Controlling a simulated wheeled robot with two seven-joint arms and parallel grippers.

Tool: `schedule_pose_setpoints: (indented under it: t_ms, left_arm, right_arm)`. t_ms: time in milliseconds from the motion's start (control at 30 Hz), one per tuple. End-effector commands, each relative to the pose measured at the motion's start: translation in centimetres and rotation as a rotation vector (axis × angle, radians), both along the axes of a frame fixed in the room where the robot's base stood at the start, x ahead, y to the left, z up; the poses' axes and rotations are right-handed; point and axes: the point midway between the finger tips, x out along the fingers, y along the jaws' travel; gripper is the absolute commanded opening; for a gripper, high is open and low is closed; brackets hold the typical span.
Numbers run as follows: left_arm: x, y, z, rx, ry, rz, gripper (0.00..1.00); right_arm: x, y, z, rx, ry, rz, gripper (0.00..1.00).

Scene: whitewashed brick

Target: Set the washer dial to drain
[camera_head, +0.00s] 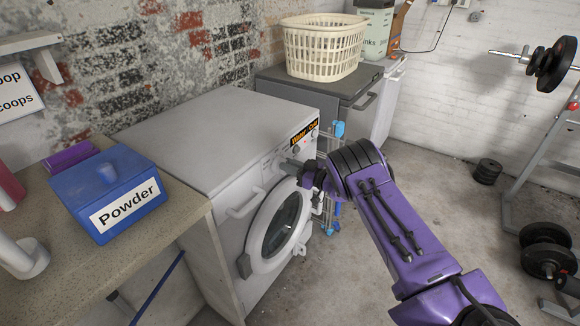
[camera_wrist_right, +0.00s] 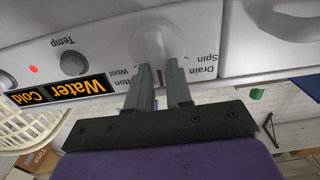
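The white washer (camera_head: 215,135) stands against the brick wall, its round door (camera_head: 279,228) facing front right. My right gripper (camera_head: 293,166) is at its control panel and covers part of it. In the right wrist view the white dial (camera_wrist_right: 158,32) is large, with "Drain" and "Spin" printed to its right and "Cotton" and "Wool" to its left. The two grey fingers of the right gripper (camera_wrist_right: 159,68) are close together, with the dial's raised grip between their tips. The dial's exact pointer direction is hard to read. My left gripper is not in view.
A smaller "Temp" knob (camera_wrist_right: 73,63) and a "Water Cold" display (camera_wrist_right: 60,90) sit beside the dial. A blue powder box (camera_head: 108,190) stands on the counter at left. A basket (camera_head: 325,48) is on the grey machine behind. The floor at right is partly clear; weights lie farther right.

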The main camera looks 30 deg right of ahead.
Motion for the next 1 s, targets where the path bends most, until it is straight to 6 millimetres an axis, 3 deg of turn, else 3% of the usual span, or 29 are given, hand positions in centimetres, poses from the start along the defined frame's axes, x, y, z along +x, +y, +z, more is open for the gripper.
schedule_pose_setpoints:
  t_ms: [367,1000]
  left_arm:
    - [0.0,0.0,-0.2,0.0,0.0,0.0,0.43]
    - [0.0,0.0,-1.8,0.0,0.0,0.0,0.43]
  right_arm:
    - [0.0,0.0,-0.1,-0.033,-0.014,-0.001,0.0]
    - [-0.3,0.5,-0.3,-0.394,-0.161,0.0,0.0]
